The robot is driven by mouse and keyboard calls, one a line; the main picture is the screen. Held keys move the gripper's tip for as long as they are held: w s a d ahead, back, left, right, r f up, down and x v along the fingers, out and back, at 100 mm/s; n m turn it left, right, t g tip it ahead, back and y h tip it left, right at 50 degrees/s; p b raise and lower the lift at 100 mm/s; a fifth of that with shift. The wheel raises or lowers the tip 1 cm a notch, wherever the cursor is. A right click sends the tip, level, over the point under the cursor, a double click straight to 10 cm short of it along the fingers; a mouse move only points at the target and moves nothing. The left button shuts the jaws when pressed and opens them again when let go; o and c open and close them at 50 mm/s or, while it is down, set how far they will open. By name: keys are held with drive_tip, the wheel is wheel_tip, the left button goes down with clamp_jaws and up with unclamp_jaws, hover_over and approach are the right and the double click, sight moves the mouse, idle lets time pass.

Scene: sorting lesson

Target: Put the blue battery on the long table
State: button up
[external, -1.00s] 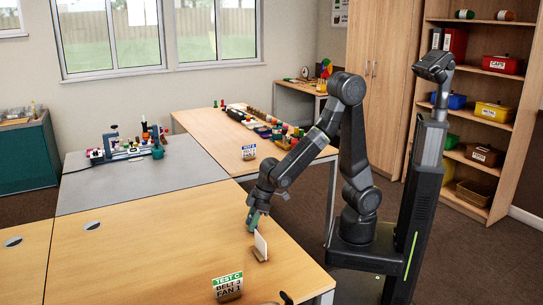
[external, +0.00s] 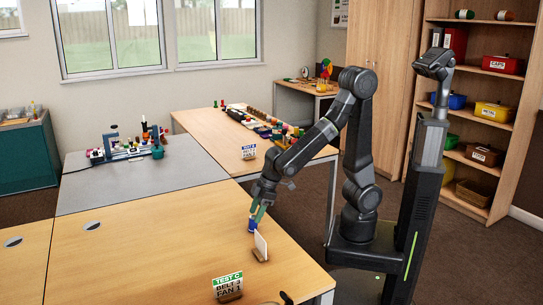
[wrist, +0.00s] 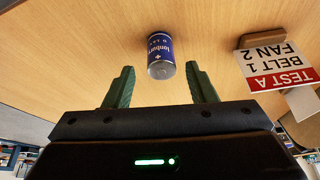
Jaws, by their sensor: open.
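The blue battery (wrist: 160,50) stands on a wooden tabletop (external: 150,240) and shows small in the external view (external: 252,224). Its blue label faces the wrist camera, with a grey end nearest the camera. My gripper (external: 259,212) is just above the battery. In the wrist view my gripper (wrist: 160,70) has its two green fingers spread wide, with the battery between and slightly beyond the tips. There is a gap on both sides and neither finger touches it. I cannot tell which of the joined tables is the long table.
A TEST A card (wrist: 282,65) in a wooden holder stands close beside the battery. A TEST C card (external: 227,285) stands near the front edge. Another card (external: 248,152) and several small items (external: 275,130) are on the back wooden table (external: 205,130). The tabletop left of the battery is clear.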

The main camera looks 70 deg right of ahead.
drive_tip(key=shift+o, duration=0.3)
drive_tip(key=p+v, duration=0.1)
drive_tip(key=v, duration=0.8)
